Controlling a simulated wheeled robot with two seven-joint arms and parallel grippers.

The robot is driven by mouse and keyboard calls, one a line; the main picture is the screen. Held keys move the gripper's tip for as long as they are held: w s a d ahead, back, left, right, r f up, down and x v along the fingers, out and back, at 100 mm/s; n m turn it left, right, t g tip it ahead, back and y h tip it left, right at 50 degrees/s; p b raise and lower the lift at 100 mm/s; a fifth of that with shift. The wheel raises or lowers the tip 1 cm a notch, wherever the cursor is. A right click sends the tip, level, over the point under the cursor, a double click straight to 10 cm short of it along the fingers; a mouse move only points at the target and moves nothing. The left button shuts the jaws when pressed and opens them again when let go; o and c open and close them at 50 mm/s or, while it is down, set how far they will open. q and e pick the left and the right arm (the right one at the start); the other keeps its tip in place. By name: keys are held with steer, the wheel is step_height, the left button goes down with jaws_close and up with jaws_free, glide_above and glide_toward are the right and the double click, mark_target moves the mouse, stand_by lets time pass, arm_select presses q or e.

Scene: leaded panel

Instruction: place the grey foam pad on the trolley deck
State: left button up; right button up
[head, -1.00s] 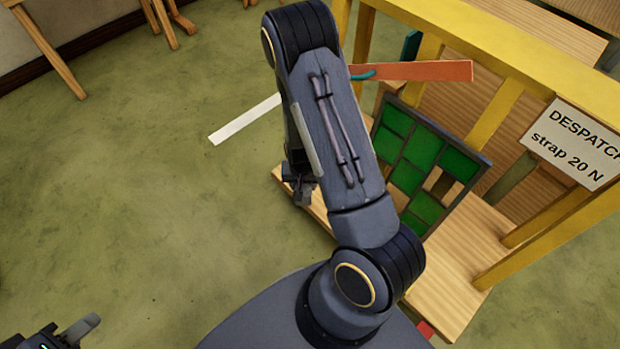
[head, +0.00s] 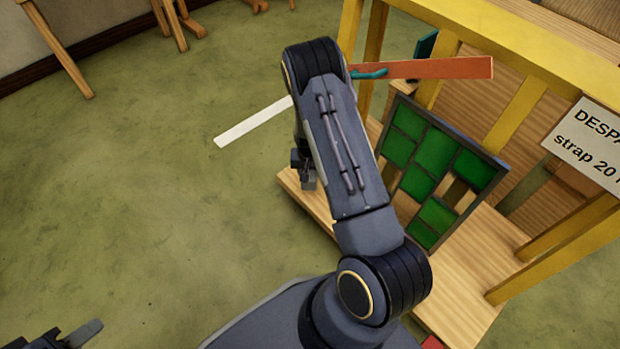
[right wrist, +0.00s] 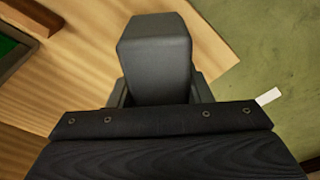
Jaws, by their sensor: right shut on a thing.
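The grey foam pad (right wrist: 155,58) shows in the right wrist view as a dark grey block between the fingers of my right gripper (right wrist: 158,92), which is shut on it. Behind it lies the pale wooden trolley deck (right wrist: 75,70), also in the head view (head: 462,300). I cannot tell whether the pad touches the deck. In the head view my right gripper (head: 304,178) is partly hidden behind my arm, near the deck's left end. My left gripper (head: 80,335) is at the bottom left corner, cut by the edge, with one finger clear; its opening is unclear.
A dark-framed panel with green panes (head: 435,160) stands on the deck by the yellow frame (head: 520,105). A white sign (head: 590,145) hangs there. An orange strip (head: 430,68) sticks out beside a teal piece (head: 369,73). A white strip (head: 250,122) lies over open green floor.

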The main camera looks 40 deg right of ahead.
steer(key=f, duration=0.1)
steer(key=f+b, duration=0.2)
steer(key=f, duration=0.1)
steer(key=shift+w+d, duration=0.15)
steer(key=shift+w, duration=0.1)
steer(key=shift+r, duration=0.1)
steer(key=o, duration=0.5)
steer(key=shift+f, duration=0.2)
steer(key=o, duration=0.5)
steer(key=shift+r, duration=0.1)
